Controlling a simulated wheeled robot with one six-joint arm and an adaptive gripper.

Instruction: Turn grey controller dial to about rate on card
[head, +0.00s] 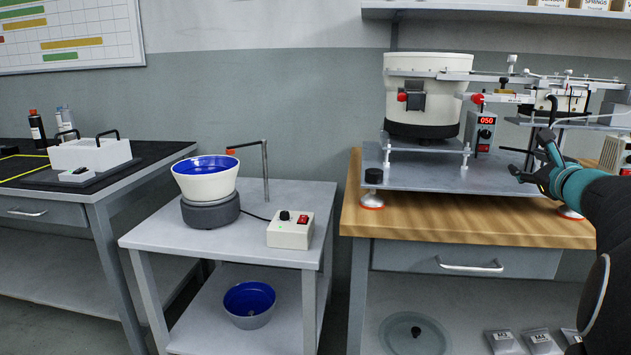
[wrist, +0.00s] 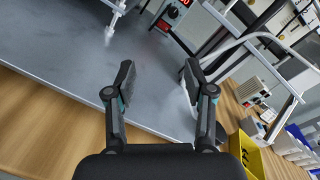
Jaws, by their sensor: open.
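The grey controller (head: 470,131) stands at the back of the metal plate on the wooden bench, beside the cream bowl feeder. Its red display reads 050. Its dark dial (head: 485,133) is below the display, above a red switch. I cannot make out a rate card.
The cream bowl feeder (head: 428,105) and white rails stand around the controller. A beige control box (head: 617,152) is at the far right, and another (head: 290,230) is on the small table. The metal plate (head: 430,180) is mostly clear in front. A yellow bin (wrist: 252,155) is lower right.

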